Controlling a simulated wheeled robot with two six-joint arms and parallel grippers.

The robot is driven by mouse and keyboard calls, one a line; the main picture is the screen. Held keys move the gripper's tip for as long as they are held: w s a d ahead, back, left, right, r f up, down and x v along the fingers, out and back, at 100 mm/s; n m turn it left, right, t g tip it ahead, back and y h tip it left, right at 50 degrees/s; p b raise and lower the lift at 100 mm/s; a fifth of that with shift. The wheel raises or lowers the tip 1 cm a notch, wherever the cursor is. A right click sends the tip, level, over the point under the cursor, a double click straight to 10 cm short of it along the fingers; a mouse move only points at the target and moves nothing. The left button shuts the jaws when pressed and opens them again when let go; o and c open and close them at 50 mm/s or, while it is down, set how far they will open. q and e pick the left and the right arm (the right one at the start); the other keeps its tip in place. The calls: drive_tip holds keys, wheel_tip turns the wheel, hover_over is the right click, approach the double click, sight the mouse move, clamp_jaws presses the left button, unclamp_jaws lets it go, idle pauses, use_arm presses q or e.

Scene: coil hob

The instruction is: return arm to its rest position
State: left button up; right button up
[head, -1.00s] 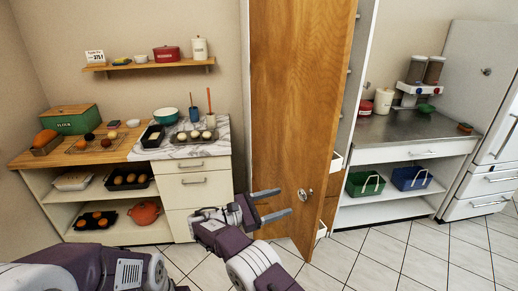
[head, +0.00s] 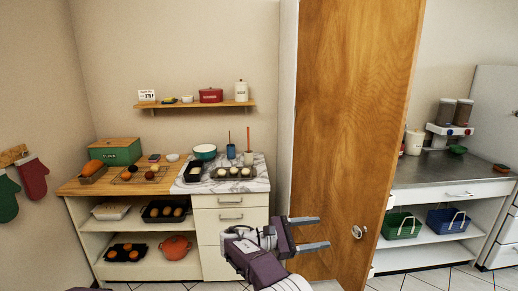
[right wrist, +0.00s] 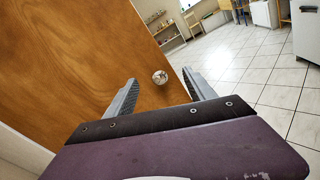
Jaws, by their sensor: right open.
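My right gripper (head: 318,234) is open and empty in the head view, in front of the lower part of a tall wooden door (head: 352,130). The door stands open, with a round metal knob (head: 358,232) to the right of the fingertips. In the right wrist view, the open fingers (right wrist: 163,92) point toward the door (right wrist: 75,60), and the knob (right wrist: 160,77) appears between the fingertips. The gap between fingers and knob shows no contact in the head view. My left gripper is not in view.
A counter (head: 85,187) with food and bakeware stands left, under a wall shelf (head: 195,105). A steel counter (head: 440,172) with green (head: 402,226) and blue (head: 448,221) baskets below stands right. Tiled floor (right wrist: 255,70) lies open beyond the door.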

drive_tip(key=s+d+r+m+g+y, duration=0.1)
drive_tip(key=s+d+r+g+y, duration=0.1)
drive_tip(key=s+d, duration=0.35)
drive_tip(key=s+d+r+m+g+y, duration=0.1)
drive_tip(key=s+d+g+y, duration=0.15)
drive_tip(key=d, duration=0.55)
drive_tip(key=s+f+m+y, duration=0.3)
drive_tip(key=s+f+y, duration=0.3)
drive_tip(key=s, duration=0.4)
drive_tip(key=s+a+f+m+t+y, duration=0.2)
drive_tip(key=s+a+f+m+y, duration=0.5)
drive_tip(key=f, duration=0.7)
drive_tip(key=s+a+m, duration=0.2)
drive_tip(key=a+m, duration=0.2)
drive_tip(key=a, duration=0.1)
drive_tip(key=shift+s+a+m, duration=0.35)
drive_tip(key=shift+m, duration=0.05)
drive_tip(key=shift+s, duration=0.1)
